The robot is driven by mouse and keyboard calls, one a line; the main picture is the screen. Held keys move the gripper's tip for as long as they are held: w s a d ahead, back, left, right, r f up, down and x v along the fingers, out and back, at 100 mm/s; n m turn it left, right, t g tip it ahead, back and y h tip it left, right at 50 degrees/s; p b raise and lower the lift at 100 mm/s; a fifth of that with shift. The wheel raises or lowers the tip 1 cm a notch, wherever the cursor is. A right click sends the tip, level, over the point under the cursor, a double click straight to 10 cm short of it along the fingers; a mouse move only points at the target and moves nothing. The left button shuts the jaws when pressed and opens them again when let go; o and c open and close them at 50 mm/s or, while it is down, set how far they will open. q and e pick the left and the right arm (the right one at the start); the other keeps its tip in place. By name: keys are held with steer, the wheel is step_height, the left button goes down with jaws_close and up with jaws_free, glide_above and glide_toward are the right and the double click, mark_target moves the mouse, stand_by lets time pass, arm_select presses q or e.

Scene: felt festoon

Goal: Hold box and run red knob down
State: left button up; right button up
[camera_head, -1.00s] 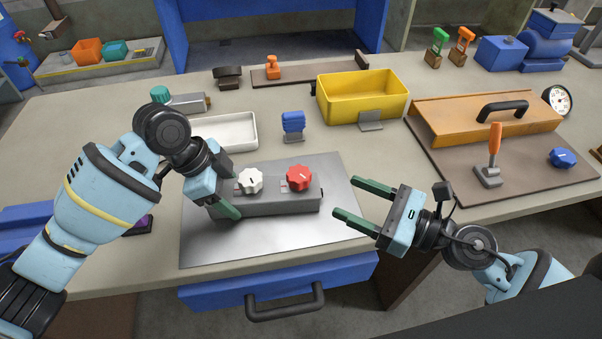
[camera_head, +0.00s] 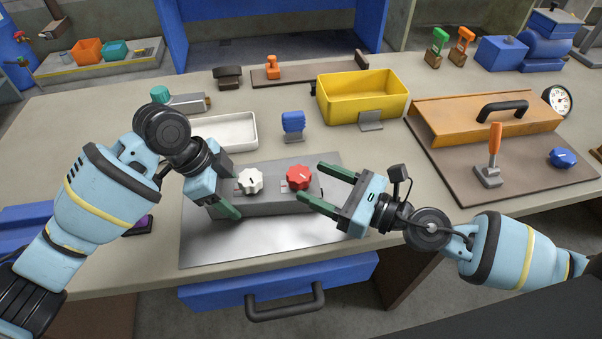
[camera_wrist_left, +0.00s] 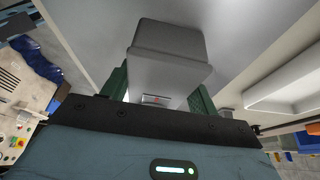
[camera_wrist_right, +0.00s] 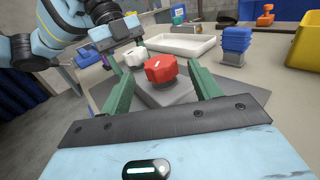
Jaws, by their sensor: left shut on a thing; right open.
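The grey box (camera_head: 267,206) sits on a metal plate (camera_head: 215,243) and carries a white knob (camera_head: 250,181) on its left and the red knob (camera_head: 298,177) on its right. My left gripper (camera_head: 230,197) is shut on the box's left end; its left wrist view shows the box end (camera_wrist_left: 168,55) between the green fingers. My right gripper (camera_head: 310,183) is open, its fingertips just right of the red knob, one on the far side and one on the near side. In the right wrist view the red knob (camera_wrist_right: 161,68) lies ahead between the open fingers, apart from them.
A white tray (camera_head: 228,131), a blue stacked piece (camera_head: 293,122) and a yellow bin (camera_head: 340,107) stand behind the box. An orange-lidded panel with a lever (camera_head: 493,145) is to the right. A blue drawer (camera_head: 220,294) is below the table edge.

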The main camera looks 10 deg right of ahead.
mark_target(309, 180)
steer(key=shift+x, duration=2.25)
steer(key=c, duration=1)
